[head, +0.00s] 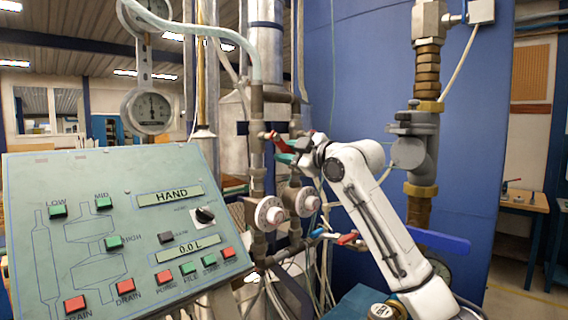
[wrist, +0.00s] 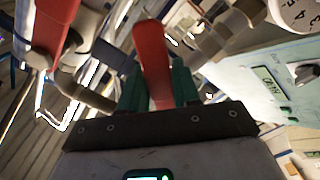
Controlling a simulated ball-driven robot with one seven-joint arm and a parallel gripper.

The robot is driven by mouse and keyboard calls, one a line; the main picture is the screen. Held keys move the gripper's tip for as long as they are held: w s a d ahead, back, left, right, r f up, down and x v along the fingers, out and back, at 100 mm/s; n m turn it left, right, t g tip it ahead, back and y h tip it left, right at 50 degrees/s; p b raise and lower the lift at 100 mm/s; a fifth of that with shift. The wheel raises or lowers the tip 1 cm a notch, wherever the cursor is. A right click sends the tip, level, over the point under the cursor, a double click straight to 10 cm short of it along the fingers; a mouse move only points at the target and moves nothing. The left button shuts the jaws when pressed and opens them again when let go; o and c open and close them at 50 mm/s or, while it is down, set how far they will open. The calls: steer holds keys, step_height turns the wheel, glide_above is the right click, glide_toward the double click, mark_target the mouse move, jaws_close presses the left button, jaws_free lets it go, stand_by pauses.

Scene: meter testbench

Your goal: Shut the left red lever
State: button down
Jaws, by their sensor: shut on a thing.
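The left red lever (head: 274,138) is at the upper part of the left pipe, just right of the gauge stand in the head view. My gripper (head: 281,150), with green fingertips, is shut on it. In the wrist view, the red lever (wrist: 152,55) stands up between the two fingers of my gripper (wrist: 157,88). A second red lever (wrist: 52,25) is at the upper left of the wrist view, apart from the fingers.
The green control panel (head: 110,235) stands at the left front. Two white dials (head: 268,214) sit on the pipes below my gripper. A lower red lever (head: 347,238) and a blue lever (head: 322,233) lie near my arm. A large blue tank (head: 365,75) stands behind.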

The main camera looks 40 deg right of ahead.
steer(key=shift+d+r+n+b, duration=0.25)
steer(key=shift+r+n, duration=0.2)
steer(key=shift+n, duration=0.6)
steer(key=shift+d+r+n+b, duration=0.1)
steer(key=shift+d+r+n, duration=0.3)
steer(key=shift+n, duration=0.65)
steer(key=shift+a+r, duration=0.1)
steer(key=c, duration=0.9)
jaws_free()
steer(key=s+b, duration=0.2)
steer(key=s, duration=0.8)
steer(key=shift+s+d+b, duration=0.2)
steer(key=shift+s+b, duration=0.15)
steer(key=shift+s, duration=0.05)
